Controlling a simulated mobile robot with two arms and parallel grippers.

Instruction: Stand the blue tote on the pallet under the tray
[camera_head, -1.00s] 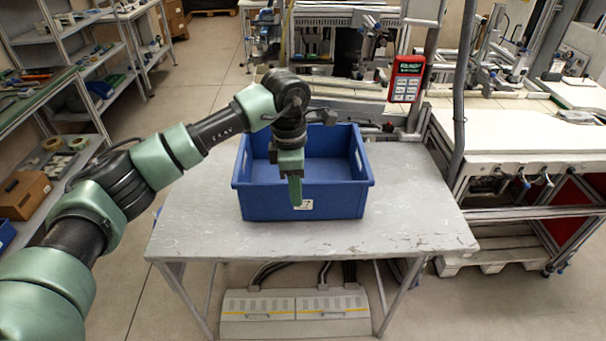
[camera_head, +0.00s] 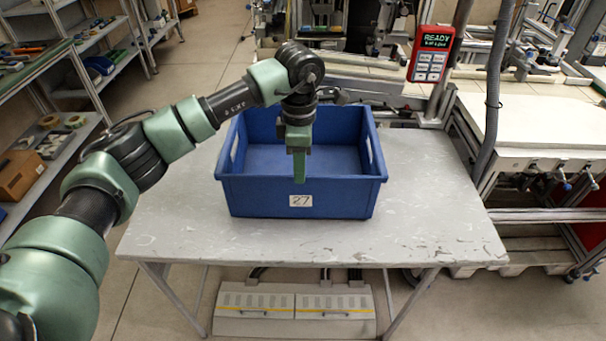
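The blue tote (camera_head: 258,197) stands upright on a worn grey table (camera_head: 420,190). It looks empty, and its near wall carries a label reading 27. My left gripper (camera_head: 299,178) points down at the middle of the tote's near rim. A green finger hangs in front of the near wall, above the label. The fingers are seen edge-on, so I cannot tell whether they grip the rim. A pale pallet (camera_head: 543,260) lies on the floor at the right, partly hidden under a white-topped bench (camera_head: 535,125). I cannot make out a separate tray. My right gripper is out of view.
A red device with a READY display (camera_head: 431,55) stands behind the table on the right. A grey post and hose (camera_head: 492,100) rise between the table and the bench. Shelves (camera_head: 60,150) line the left. A grey floor unit (camera_head: 293,308) lies under the table.

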